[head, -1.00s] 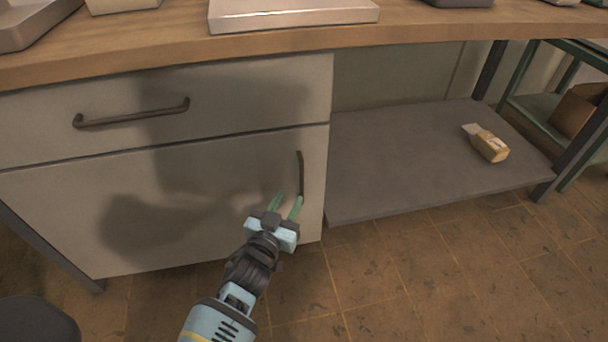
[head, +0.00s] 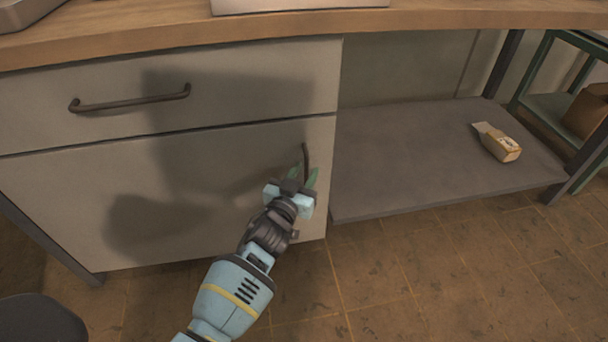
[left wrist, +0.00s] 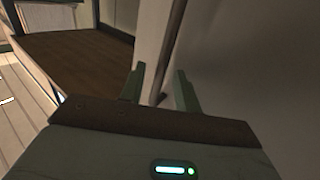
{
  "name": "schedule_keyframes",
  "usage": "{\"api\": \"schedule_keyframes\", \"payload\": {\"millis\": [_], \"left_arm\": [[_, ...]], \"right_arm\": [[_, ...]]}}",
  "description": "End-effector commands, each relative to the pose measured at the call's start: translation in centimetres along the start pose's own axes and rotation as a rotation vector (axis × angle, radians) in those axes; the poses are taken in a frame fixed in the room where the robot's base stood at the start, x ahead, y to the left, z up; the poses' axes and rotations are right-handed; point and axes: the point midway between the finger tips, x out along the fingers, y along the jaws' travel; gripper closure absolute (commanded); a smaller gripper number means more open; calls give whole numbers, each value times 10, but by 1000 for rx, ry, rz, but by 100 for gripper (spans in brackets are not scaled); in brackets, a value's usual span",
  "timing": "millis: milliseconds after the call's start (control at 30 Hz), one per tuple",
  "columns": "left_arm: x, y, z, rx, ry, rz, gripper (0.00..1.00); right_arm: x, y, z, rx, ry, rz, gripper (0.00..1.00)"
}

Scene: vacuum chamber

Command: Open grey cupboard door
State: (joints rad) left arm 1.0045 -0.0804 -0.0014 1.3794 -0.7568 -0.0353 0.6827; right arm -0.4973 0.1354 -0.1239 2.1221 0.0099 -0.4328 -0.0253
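The grey cupboard door (head: 70,213) is shut, below a drawer front. Its dark vertical handle (head: 306,157) is near the door's right edge. My left gripper (head: 303,176) is at the handle's lower part in the head view, with its green fingers pointing up toward it. In the left wrist view the left gripper (left wrist: 158,84) has its two fingers apart, and the handle (left wrist: 171,45) runs down between them. I cannot tell whether the fingers touch it. The handle's lower end is partly hidden by the gripper. My right gripper is not in view.
The drawer (head: 235,85) above has a dark horizontal handle (head: 130,98). A low grey shelf (head: 400,165) to the right holds a small brown-and-white box-like item (head: 500,145). A wooden worktop (head: 430,20) overhangs above. A dark rounded object (head: 40,322) stands at bottom left; tiled floor is open in front.

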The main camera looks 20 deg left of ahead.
Motion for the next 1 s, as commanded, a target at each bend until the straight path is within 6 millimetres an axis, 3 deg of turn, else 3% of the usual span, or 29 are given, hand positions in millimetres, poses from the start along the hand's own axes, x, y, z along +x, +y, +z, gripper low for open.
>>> {"api": "schedule_keyframes", "payload": {"millis": [67, 300, 733, 867, 1000], "left_arm": [[0, 0, 0, 0, 0, 0, 68], [0, 0, 0, 0, 0, 0, 99], [-5, 3, 0, 0, -1, 8, 100], [-17, 12, -1, -1, -2, 34, 100], [-42, 27, -3, 0, -3, 84, 100]], "right_arm": [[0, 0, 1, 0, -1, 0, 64], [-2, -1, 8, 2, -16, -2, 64], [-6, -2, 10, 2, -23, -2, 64], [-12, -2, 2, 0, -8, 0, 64], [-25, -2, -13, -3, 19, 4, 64]]}}
